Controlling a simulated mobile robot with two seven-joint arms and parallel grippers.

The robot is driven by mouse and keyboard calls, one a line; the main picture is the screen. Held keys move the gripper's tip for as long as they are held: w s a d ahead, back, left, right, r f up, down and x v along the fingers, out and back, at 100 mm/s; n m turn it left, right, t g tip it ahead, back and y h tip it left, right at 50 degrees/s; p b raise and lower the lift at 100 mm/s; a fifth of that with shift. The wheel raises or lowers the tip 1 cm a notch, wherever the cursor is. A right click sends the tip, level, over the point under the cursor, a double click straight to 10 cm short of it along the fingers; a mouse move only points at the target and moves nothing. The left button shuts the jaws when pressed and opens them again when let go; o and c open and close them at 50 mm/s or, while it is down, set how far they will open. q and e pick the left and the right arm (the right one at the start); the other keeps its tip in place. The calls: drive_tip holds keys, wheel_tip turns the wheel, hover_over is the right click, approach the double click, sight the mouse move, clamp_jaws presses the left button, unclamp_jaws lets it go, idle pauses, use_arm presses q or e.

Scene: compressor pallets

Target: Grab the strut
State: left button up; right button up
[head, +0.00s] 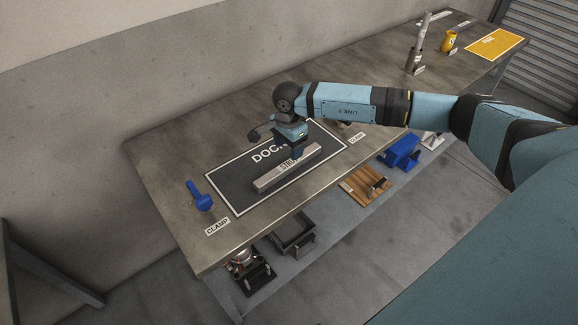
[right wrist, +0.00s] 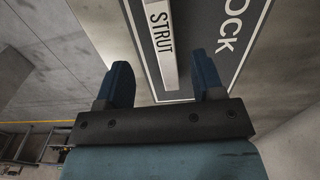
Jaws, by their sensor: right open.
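The strut (head: 290,170) is a long pale grey bar labelled STRUT, lying on the dark dock mat (head: 226,194) with a white border. In the right wrist view the strut (right wrist: 160,45) runs up from between the two blue fingers. My right gripper (head: 298,150) is over the strut in the head view, and its fingers are partly hidden by the wrist. In the right wrist view my right gripper (right wrist: 162,85) is open, with a finger on each side of the strut's line. A gap shows between each finger and the bar. My left gripper is not seen.
A blue clamp (head: 200,196) stands left of the mat. A grey cylinder (head: 417,55), a yellow can (head: 449,41) and a yellow mat (head: 494,44) are at the table's far right. A lower shelf holds a black tray (head: 292,236), a wooden board (head: 362,188) and a blue box (head: 400,152).

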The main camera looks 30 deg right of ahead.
sight(289, 163)
wheel_tip(289, 163, down, 8)
drive_tip(key=shift+w+d+f+p, duration=0.1)
drive_tip(key=shift+d+p, duration=0.05)
drive_tip(key=shift+p, duration=0.3)
clamp_jaws()
